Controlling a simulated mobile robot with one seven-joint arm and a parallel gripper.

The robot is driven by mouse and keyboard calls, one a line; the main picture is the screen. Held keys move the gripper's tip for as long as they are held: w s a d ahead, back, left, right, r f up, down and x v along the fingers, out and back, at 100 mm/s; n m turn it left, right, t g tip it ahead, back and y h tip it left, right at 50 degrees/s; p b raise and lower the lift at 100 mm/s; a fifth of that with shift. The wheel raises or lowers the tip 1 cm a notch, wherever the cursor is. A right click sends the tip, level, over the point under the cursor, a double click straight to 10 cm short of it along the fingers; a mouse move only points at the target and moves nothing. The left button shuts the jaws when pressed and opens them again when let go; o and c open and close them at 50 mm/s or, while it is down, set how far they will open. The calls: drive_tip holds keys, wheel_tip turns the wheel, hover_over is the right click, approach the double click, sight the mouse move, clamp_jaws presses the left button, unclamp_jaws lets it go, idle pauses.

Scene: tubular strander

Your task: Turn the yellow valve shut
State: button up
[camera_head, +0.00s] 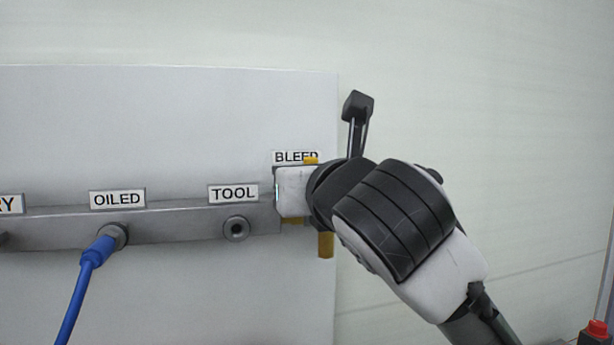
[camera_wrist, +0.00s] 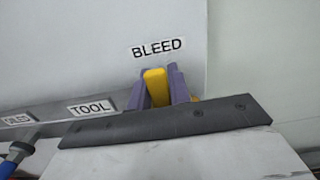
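The yellow valve sits at the right end of the grey manifold bar under the BLEED label. In the wrist view its yellow handle (camera_wrist: 156,88) stands between the two purple fingers of my gripper (camera_wrist: 157,92), with no clear gap on either side, so the fingers look shut on it. Another yellow part shows just right of the right finger. In the head view my gripper (camera_head: 294,191) covers most of the valve. Only small yellow pieces show above and below it, and a yellow outlet (camera_head: 325,245) points down. The fingertips are hidden there.
The bar (camera_head: 185,223) runs left along a pale panel (camera_head: 160,110). A TOOL port (camera_head: 236,228) is open, and a blue hose (camera_head: 88,265) is plugged in under OILED. Bare wall lies to the right. A red button (camera_head: 597,328) shows at the lower right.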

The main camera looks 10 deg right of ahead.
drive_tip(key=o, duration=0.4)
drive_tip(key=s+b, duration=0.1)
drive_tip(key=s, duration=0.3)
drive_tip(key=s+b, duration=0.1)
drive_tip(key=s, duration=0.4)
drive_tip(key=s+d+b, duration=0.1)
drive_tip(key=s, duration=0.4)
